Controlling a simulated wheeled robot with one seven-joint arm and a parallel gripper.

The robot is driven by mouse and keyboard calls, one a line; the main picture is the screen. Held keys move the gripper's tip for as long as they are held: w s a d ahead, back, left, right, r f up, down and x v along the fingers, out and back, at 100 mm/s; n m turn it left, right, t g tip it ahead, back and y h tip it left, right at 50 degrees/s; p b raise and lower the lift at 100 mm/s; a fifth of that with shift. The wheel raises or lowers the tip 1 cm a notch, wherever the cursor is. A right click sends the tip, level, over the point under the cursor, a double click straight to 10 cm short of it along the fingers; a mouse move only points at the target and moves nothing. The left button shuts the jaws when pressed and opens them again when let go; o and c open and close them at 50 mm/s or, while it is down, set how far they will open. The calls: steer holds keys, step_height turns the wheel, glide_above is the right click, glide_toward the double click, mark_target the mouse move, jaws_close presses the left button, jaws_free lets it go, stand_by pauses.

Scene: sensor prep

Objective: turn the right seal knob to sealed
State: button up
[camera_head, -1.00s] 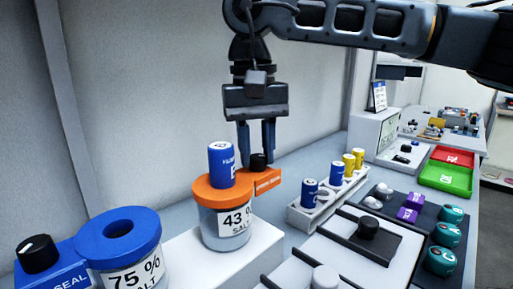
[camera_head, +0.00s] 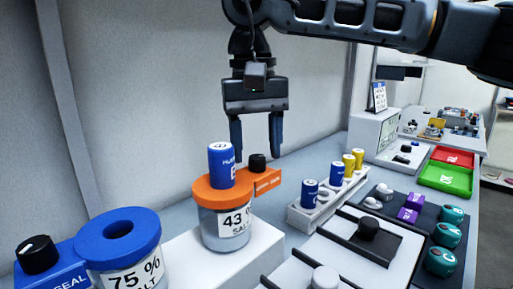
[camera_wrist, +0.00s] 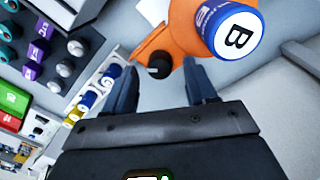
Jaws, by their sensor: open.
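The right seal knob (camera_head: 257,163) is black and stands on an orange seal block joined to the orange lid (camera_head: 210,197) of the 43 % salt jar (camera_head: 226,228). It also shows in the wrist view (camera_wrist: 159,65), with a small pale mark I cannot read as a setting. My gripper (camera_head: 257,153) points down, open and empty. Its fingertips are on either side of the knob's top, with gaps; in the head view they look slightly above it. A blue sensor can (camera_head: 221,165) stands upright in the orange lid.
The 75 % jar with a blue lid (camera_head: 85,238) and its own black knob (camera_head: 38,254) stand at left. A rack (camera_head: 312,213) with blue and yellow cans is at right. The wall is close behind my gripper. Red and green trays (camera_head: 446,177) lie farther right.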

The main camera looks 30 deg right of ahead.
mark_target(255, 156)
step_height(255, 156, up, 7)
steer(key=shift+a+f, duration=0.1)
stand_by(0.6)
